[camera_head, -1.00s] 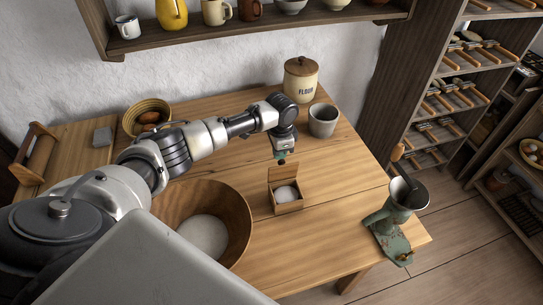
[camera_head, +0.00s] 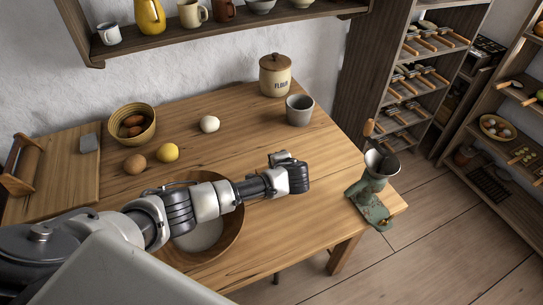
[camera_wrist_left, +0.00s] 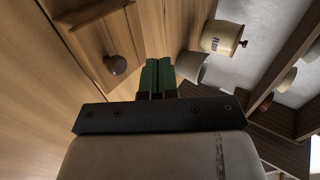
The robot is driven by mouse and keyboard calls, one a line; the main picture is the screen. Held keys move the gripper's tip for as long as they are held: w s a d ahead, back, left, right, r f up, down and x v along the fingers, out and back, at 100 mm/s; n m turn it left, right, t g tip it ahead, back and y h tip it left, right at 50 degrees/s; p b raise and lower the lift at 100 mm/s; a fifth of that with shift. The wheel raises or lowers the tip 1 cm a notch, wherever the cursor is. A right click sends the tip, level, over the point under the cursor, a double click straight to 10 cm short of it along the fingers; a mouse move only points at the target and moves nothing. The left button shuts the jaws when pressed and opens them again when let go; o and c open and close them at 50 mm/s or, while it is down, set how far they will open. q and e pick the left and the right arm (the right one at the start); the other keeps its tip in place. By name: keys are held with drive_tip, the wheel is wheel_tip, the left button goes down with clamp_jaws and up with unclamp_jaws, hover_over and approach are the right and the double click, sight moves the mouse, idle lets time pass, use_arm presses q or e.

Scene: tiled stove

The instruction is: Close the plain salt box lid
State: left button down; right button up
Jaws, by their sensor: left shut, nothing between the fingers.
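The salt box (camera_wrist_left: 88,18) is a small wooden box at the upper left of the left wrist view. Its lid (camera_wrist_left: 98,42), with a round dark knob (camera_wrist_left: 115,65), faces the camera and seems to lie flat over the box; no salt shows. In the head view the box is hidden behind my left arm. My left gripper (camera_wrist_left: 158,68) is shut and empty, its green fingertips to the right of the lid and apart from it in that view. In the head view the gripper (camera_head: 284,158) is mostly hidden behind the wrist. My right gripper is out of view.
A large wooden bowl (camera_head: 236,222) lies partly under my arm. A grey cup (camera_head: 299,111) and a flour jar (camera_head: 275,78) stand at the back. An egg-like white item (camera_head: 209,124), a lemon (camera_head: 168,152) and a green grinder (camera_head: 372,185) are on the table.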

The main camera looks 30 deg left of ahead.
use_arm(q)
drive_tip(key=shift+s+d+f+t+y+b, duration=0.35)
drive_tip(key=shift+f+y, duration=0.1)
drive_tip(key=shift+f, duration=0.05)
drive_tip(key=shift+s+d+f+t+y+b, duration=0.35)
drive_tip(key=shift+f+y, duration=0.1)
drive_tip(key=shift+f, duration=0.05)
drive_tip(key=shift+s+d+f+b, duration=0.2)
drive_tip(key=shift+d+f+b, duration=0.1)
drive_tip(key=shift+f, duration=0.15)
drive_tip(key=shift+s+d+f+b, duration=0.15)
drive_tip(key=shift+s+f+b, duration=0.1)
drive_tip(key=shift+f, duration=0.15)
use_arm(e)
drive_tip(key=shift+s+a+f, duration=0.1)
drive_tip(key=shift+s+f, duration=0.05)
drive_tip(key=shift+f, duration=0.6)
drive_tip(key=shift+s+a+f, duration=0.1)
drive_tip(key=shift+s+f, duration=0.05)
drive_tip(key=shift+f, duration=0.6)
